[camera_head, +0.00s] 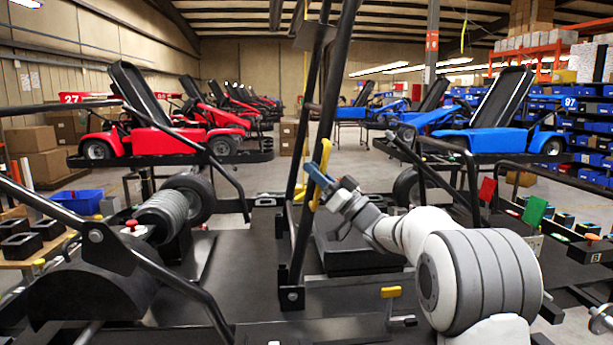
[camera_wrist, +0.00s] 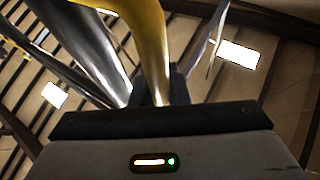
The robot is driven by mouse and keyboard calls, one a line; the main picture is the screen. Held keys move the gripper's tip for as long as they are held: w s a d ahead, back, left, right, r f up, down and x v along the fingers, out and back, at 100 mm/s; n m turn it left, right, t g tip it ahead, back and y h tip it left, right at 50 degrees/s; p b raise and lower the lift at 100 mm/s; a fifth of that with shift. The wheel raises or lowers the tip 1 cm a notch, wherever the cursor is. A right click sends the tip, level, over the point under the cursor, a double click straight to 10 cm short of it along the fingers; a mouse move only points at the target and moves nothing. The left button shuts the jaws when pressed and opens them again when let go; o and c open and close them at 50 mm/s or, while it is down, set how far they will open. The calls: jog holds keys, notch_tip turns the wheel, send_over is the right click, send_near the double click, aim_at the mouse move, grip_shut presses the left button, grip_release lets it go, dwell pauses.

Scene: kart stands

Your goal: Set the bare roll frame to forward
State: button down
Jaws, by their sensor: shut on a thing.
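The bare roll frame (camera_head: 305,215) is a tall black tube frame in the middle of the head view. It rises from a pivot bracket at the deck and leans slightly right toward its top, which is out of view. A yellow grab handle (camera_head: 325,155) is on its tubes. My gripper (camera_head: 318,176) comes in from the right and is shut on the yellow handle. In the wrist view the yellow handle (camera_wrist: 150,45) runs down between my fingers, and shiny frame tubes (camera_wrist: 95,50) pass at the left. My fingertips are largely hidden.
Black bent tubes (camera_head: 150,262) and a grey ribbed roller (camera_head: 165,215) stand at the left. A small yellow-topped lever (camera_head: 391,292) stands on the deck in front. Red (camera_head: 487,190) and green (camera_head: 535,210) flags are at right. Red and blue karts stand behind on raised stands.

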jog(key=shift+d+f, duration=0.15)
jog(key=c, duration=1.6)
grip_release()
jog(key=shift+d, duration=0.2)
jog(key=shift+o, duration=1)
jog(key=shift+a, duration=0.15)
jog(key=shift+s, duration=0.1)
jog(key=b+v, duration=0.1)
jog(key=v, duration=0.7)
